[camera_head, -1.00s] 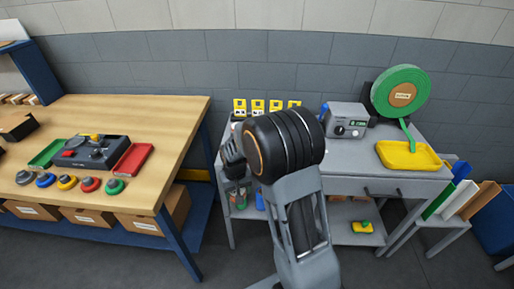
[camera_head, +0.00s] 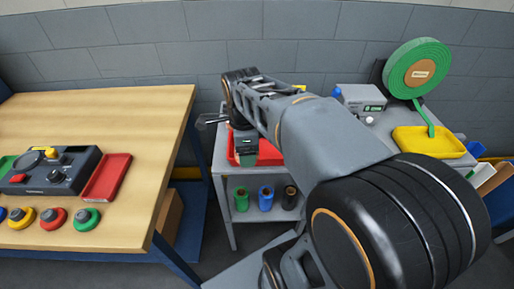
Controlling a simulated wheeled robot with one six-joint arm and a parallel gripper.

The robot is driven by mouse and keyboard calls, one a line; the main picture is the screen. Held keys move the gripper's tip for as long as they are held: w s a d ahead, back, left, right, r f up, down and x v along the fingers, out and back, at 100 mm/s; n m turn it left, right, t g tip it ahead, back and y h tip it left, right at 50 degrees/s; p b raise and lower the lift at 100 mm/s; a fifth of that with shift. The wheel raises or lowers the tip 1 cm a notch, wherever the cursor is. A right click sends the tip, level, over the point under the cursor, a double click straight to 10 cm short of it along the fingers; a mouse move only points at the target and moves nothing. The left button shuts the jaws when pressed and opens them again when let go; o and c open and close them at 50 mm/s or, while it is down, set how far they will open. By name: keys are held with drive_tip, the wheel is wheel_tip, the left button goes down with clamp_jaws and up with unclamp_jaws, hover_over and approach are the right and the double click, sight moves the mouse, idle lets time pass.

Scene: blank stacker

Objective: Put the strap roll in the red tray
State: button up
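A large green strap roll (camera_head: 418,68) with a tan centre stands upright at the back right, its green strap hanging down to a yellow tray (camera_head: 428,143). A red tray (camera_head: 232,148) sits on the left end of the grey cart top, mostly hidden behind my arm. Another red tray (camera_head: 107,178) lies on the wooden table.
Small green (camera_head: 241,199), blue (camera_head: 266,198) and black (camera_head: 290,198) rolls stand on the cart's lower shelf. A grey device (camera_head: 361,100) sits on the cart top. A control box (camera_head: 50,170) and several coloured buttons are on the wooden table (camera_head: 130,115).

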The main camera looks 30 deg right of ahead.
drive_tip(key=w+d+f, duration=0.1)
drive_tip(key=w+f, duration=0.2)
drive_tip(key=w, duration=0.1)
drive_tip(key=w+d+f, duration=0.2)
drive_tip(key=w+f, duration=0.1)
drive_tip(key=w, duration=0.1)
drive_tip(key=w+d+f, duration=0.1)
drive_tip(key=w+f, duration=0.2)
drive_tip(key=w, duration=0.1)
drive_tip(key=shift+d+b, duration=0.4)
drive_tip(key=shift+w+f, duration=0.15)
drive_tip(key=shift+f, duration=0.2)
drive_tip(key=shift+d+f, duration=0.1)
drive_tip(key=shift+f, duration=1.4)
drive_tip(key=shift+f+b, duration=0.1)
drive_tip(key=shift+b, duration=0.2)
drive_tip(key=shift+f, duration=0.1)
drive_tip(key=o, duration=0.9)
drive_tip(key=shift+o, duration=0.2)
